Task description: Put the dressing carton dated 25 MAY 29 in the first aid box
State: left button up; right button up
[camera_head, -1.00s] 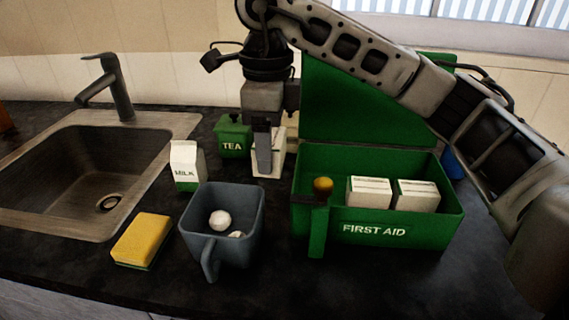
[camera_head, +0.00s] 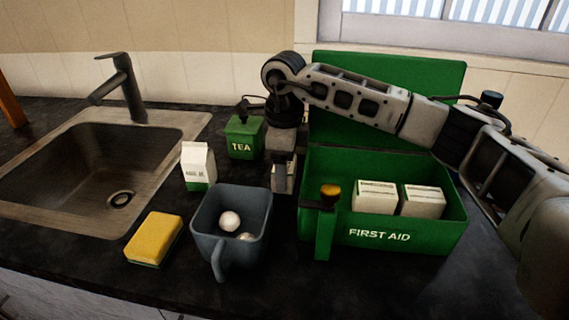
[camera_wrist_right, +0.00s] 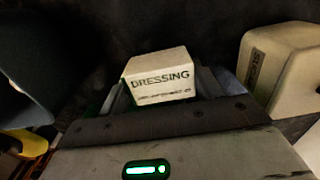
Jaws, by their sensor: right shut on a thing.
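My right gripper (camera_head: 283,185) points down beside the left wall of the first aid box. It is shut on a small white dressing carton (camera_head: 284,178). In the right wrist view, this carton (camera_wrist_right: 160,78) sits between the fingers, "DRESSING" facing the camera; the small print under it is too blurred to read. I cannot tell whether it is off the counter. The green first aid box (camera_head: 422,238) stands open, lid raised behind. Two white cartons, a left one (camera_head: 374,197) and a right one (camera_head: 422,202), are inside it. My left gripper is not in view.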

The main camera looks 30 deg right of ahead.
jog(key=shift+f, duration=0.1)
jog(key=shift+f, duration=0.15)
jog(key=o, duration=1)
